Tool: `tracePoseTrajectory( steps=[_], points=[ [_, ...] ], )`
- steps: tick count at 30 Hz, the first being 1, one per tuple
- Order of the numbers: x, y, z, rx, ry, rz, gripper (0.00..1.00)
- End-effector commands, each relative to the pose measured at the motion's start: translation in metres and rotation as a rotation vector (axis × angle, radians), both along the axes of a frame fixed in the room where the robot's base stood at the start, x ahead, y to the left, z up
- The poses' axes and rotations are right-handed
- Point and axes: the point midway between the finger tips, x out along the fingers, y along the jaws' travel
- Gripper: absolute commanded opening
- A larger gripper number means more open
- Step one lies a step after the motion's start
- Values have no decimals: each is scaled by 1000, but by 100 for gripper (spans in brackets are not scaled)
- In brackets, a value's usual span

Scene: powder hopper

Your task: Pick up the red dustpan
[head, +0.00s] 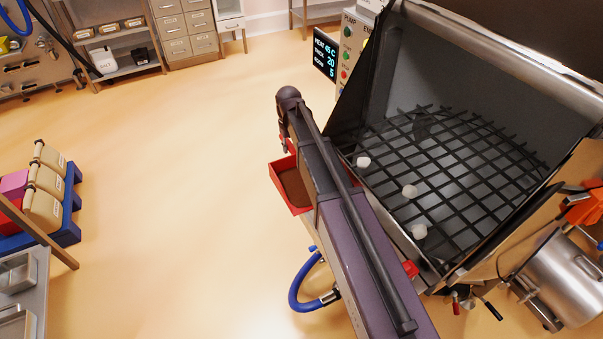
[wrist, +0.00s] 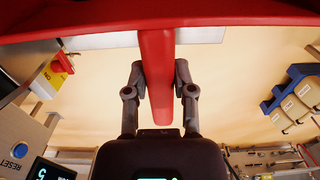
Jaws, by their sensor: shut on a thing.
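The red dustpan (head: 289,190) shows in the head view just left of the hopper, partly hidden behind my arm. Brown material covers the inside of its pan. In the wrist view its red handle (wrist: 157,75) runs between the two fingers of my gripper (wrist: 158,85), which is shut on it. The underside of the pan (wrist: 230,12) spans the top of the wrist view. The dustpan appears to be held above the floor.
The hopper with its black grid (head: 450,150) stands close at the right, with several white lumps on the grid. A blue hose (head: 298,290) lies below my arm. A blue pallet of sacks (head: 70,215) is at the left; the floor between is clear.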

Motion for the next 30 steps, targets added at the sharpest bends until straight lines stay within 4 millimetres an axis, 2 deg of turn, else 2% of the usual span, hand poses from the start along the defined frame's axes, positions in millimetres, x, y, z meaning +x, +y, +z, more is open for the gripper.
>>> tracePoseTrajectory(
  steps=[14,20,28,29,30],
  points=[
    [0,0,4,0,1,0,0],
    [0,0,15,0,1,0,0],
    [0,1,40,0,1,1,0],
    [-3,1,42,0,1,1,0],
    [-17,5,38,0,1,3,0]
  ],
)
